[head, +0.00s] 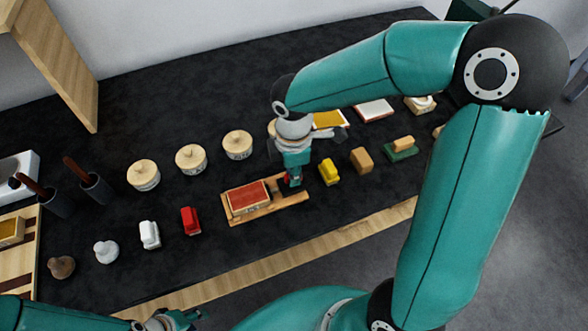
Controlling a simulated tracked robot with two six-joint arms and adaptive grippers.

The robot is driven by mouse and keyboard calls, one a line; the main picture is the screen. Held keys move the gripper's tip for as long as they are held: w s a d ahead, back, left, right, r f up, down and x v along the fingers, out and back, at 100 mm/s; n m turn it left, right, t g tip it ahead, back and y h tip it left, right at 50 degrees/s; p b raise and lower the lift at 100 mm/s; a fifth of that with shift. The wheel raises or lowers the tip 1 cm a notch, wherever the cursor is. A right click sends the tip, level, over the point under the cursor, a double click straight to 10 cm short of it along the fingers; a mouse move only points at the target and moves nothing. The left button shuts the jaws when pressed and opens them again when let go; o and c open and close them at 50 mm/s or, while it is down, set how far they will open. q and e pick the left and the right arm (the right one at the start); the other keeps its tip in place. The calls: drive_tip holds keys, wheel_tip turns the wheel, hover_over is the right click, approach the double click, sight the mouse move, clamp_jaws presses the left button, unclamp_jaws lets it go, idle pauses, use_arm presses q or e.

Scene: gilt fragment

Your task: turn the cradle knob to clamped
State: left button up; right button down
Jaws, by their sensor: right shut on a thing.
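The cradle is a wooden board (236,218) near the front of the dark table, with a red-topped block (248,194) lying on it. My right gripper (291,182) points down at the cradle's right end and is shut on the knob there. The gripper hides most of the knob, so its setting cannot be read. My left gripper (168,321) is low at the bottom edge, partly cut off, away from the cradle; its jaws cannot be made out.
Several lidded round jars (191,158) stand behind the cradle. A red item (190,221) and a white item (150,235) stand to its left, and a yellow item (329,172) close to its right. Brush-like tools (95,188) stand in dark cups at left.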

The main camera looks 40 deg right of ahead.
drive_tip(key=shift+n, duration=0.6)
drive_tip(key=c, duration=1.2)
unclamp_jaws()
drive_tip(key=shift+o, duration=0.2)
wheel_tip(320, 180, up, 12)
drive_tip(key=shift+f, duration=0.1)
